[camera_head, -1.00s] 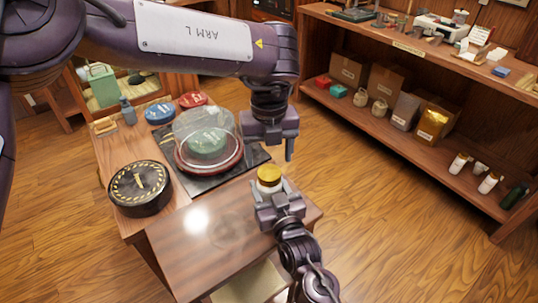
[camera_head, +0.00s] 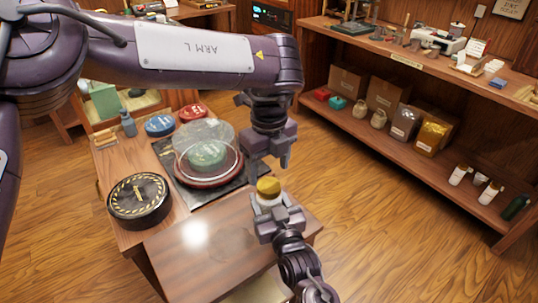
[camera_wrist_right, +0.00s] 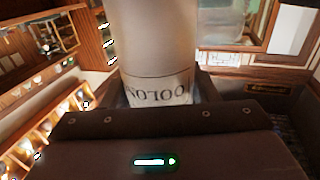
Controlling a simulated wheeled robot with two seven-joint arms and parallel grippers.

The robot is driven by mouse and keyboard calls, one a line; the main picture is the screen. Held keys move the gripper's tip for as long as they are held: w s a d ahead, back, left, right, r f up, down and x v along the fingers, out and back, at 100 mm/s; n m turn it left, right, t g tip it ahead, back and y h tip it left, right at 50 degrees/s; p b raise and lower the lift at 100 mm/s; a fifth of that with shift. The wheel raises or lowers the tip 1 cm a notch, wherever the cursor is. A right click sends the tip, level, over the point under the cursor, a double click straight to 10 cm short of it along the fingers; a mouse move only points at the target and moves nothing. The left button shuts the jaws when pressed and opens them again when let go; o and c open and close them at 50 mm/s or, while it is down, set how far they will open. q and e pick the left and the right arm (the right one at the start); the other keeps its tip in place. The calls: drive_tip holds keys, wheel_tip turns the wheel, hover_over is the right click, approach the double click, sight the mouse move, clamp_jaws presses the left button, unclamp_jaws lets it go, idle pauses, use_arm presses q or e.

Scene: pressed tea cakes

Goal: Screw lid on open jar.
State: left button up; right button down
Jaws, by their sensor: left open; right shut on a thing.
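A small white jar (camera_head: 265,201) with a gold lid (camera_head: 268,186) on its mouth stands in my right gripper (camera_head: 279,217), above the near end of the table. My right gripper is shut around the jar's body. In the right wrist view the jar (camera_wrist_right: 155,50) fills the upper middle as a pale cylinder with dark lettering, and its top is out of the picture. My left gripper (camera_head: 272,160) is open and empty, just above the lid with a small gap. I cannot tell how tightly the lid sits.
A clear dome (camera_head: 206,145) over a green cake stands on the dark mat, left of my left gripper. A black round tin (camera_head: 139,200) with yellow marks is at the table's left. The table's near part (camera_head: 200,235) is clear. A wooden shelf (camera_head: 400,150) stands at right.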

sight(269, 185)
use_arm(q)
drive_tip(key=shift+f, duration=2.35)
drive_tip(key=c, duration=1)
drive_tip(key=o, duration=1.1)
drive_tip(key=shift+o, duration=0.2)
wheel_tip(269, 185, up, 12)
